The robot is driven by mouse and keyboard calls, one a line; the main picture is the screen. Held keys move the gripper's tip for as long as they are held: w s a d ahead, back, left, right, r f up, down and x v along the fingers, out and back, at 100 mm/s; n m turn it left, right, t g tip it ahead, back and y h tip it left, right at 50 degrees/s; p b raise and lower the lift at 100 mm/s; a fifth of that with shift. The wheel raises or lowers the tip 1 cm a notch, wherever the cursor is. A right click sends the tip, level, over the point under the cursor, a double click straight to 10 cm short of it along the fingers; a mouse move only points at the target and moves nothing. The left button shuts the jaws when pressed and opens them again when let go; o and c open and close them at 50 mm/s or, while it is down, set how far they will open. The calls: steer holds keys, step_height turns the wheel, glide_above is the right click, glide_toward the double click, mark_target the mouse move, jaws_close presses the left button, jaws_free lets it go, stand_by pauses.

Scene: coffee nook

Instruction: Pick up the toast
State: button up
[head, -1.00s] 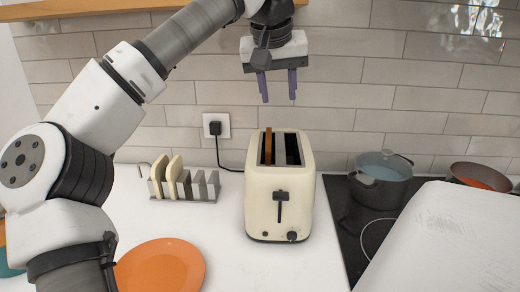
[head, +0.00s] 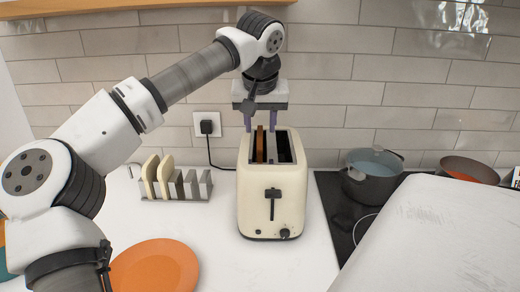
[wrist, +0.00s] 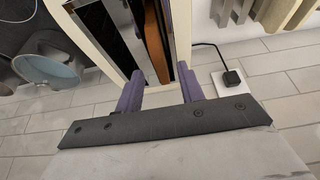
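The toast (head: 260,144) is a brown slice standing upright in the left slot of the cream toaster (head: 255,200), its top edge showing above the slot. In the wrist view the toast (wrist: 155,42) is a brown strip between the metal slot walls. My gripper (head: 260,122) is above the toaster's back end, fingers pointing down. Its two purple fingers are apart, with nothing held. In the wrist view the fingers (wrist: 161,92) are to either side of the toast's near end. I cannot tell whether they touch it.
A metal rack (head: 190,190) with two pale bread slices (head: 158,174) stands left of the toaster. An orange plate (head: 155,268) lies at the front left. A grey pot (head: 372,180) is on the hob at the right. A plug and cord (head: 207,127) are behind, on the tiled wall.

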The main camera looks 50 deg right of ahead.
mark_target(260, 131)
steer(key=x, duration=0.3)
jaws_close()
steer(key=shift+a+r, duration=0.1)
stand_by(0.4)
